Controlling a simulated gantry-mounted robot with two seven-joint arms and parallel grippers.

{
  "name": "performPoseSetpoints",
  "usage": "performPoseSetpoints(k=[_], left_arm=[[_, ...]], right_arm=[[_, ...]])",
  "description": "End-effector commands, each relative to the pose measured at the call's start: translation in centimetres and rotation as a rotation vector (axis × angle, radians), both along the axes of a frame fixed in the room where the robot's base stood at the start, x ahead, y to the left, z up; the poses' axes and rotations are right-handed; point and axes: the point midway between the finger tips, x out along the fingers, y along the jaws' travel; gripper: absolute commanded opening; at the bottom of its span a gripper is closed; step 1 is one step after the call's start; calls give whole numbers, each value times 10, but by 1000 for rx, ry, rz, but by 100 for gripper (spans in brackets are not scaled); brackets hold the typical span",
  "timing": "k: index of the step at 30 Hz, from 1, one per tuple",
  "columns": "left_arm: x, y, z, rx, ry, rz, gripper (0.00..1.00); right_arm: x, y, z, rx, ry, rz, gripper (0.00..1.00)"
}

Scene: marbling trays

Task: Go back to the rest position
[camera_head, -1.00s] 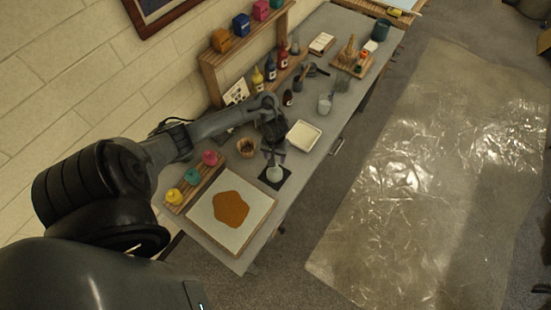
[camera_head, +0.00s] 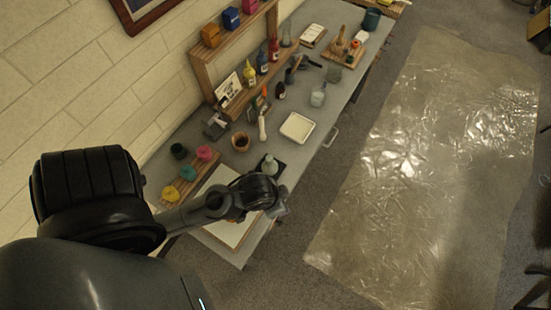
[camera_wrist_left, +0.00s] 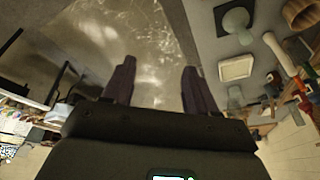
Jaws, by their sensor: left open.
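My left gripper (camera_head: 280,207) is over the near end of the grey table, in front of the white marbling tray (camera_head: 222,179). A pale green flask (camera_head: 269,165) stands on a small black mat just behind the gripper. The flask also shows in the wrist view (camera_wrist_left: 236,20), apart from the fingers. My right gripper is not in view.
A white square tray (camera_head: 298,127), a wooden cup (camera_head: 240,142) and a paint rack (camera_head: 186,187) are on the table. A wooden shelf (camera_head: 205,75) with coloured containers stands along the wall. Clear plastic sheeting (camera_head: 425,165) covers open floor at right.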

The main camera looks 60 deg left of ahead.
Motion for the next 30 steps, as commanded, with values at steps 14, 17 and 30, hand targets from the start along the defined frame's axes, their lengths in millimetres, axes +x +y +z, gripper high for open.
performPoseSetpoints(k=[14, 17, 30], left_arm=[[-14, -1, 13, -14, 16, -27, 57], [-14, -1, 21, -14, 16, -27, 57], [-14, -1, 30, -14, 16, -27, 57]], right_arm=[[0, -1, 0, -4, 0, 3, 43], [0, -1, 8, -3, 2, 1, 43], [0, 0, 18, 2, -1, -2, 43]])
